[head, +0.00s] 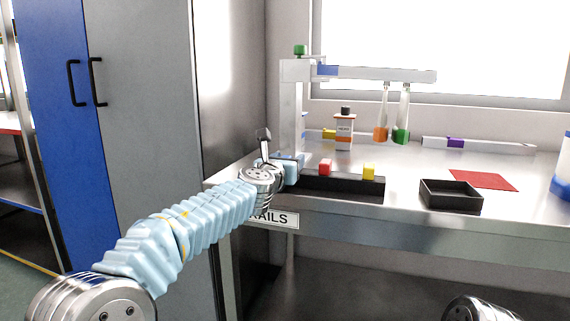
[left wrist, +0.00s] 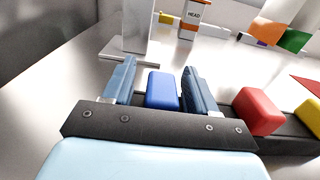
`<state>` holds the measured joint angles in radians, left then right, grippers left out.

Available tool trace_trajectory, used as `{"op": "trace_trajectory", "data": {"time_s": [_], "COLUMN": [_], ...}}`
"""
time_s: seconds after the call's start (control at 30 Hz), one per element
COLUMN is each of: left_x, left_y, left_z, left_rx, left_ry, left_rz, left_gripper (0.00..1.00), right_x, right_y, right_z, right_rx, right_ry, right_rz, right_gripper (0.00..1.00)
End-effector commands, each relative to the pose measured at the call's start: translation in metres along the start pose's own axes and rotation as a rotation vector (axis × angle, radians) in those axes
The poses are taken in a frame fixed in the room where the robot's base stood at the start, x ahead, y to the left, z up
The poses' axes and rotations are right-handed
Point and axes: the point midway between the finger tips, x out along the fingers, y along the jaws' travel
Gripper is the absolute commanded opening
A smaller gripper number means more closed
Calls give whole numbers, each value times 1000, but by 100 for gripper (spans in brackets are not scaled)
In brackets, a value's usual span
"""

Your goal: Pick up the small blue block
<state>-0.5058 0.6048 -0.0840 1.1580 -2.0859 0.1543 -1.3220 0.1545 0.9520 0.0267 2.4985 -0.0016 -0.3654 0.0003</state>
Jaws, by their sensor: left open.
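The small blue block (left wrist: 162,90) shows in the left wrist view, upright between the two fingers of my left gripper (left wrist: 160,72). The fingers are open, one on each side of it. A narrow gap shows on the left of the block; the right finger is very close, and I cannot tell whether it touches. In the head view my left gripper (head: 284,166) is at the left end of the black rail tray (head: 340,190), and the block is hard to make out there. My right gripper is out of view.
A red block (head: 325,167) and a yellow block (head: 369,172) stand to the right along the tray. A grey post (head: 292,110) with an overhead arm rises just behind. A black open box (head: 450,205) and a red mat (head: 484,180) lie farther right.

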Motion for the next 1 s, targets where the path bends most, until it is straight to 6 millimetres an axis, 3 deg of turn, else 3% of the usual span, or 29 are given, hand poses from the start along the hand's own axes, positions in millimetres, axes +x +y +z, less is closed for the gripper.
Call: {"op": "trace_trajectory", "data": {"time_s": [0.03, 0.4, 0.77, 1.0], "left_x": [0, 0, 0, -2], "left_y": [0, 0, 0, -1], "left_z": [0, 0, 8, 42], "left_rx": [0, 0, 0, 0], "left_ry": [0, 0, -1, -3], "left_rz": [0, 0, 0, -1], "left_gripper": [57, 2, 2, 2], "right_x": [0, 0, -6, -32], "right_y": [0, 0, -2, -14], "right_z": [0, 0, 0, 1], "right_rx": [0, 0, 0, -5], "right_ry": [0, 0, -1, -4], "right_rz": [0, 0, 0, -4], "right_gripper": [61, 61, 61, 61]}}
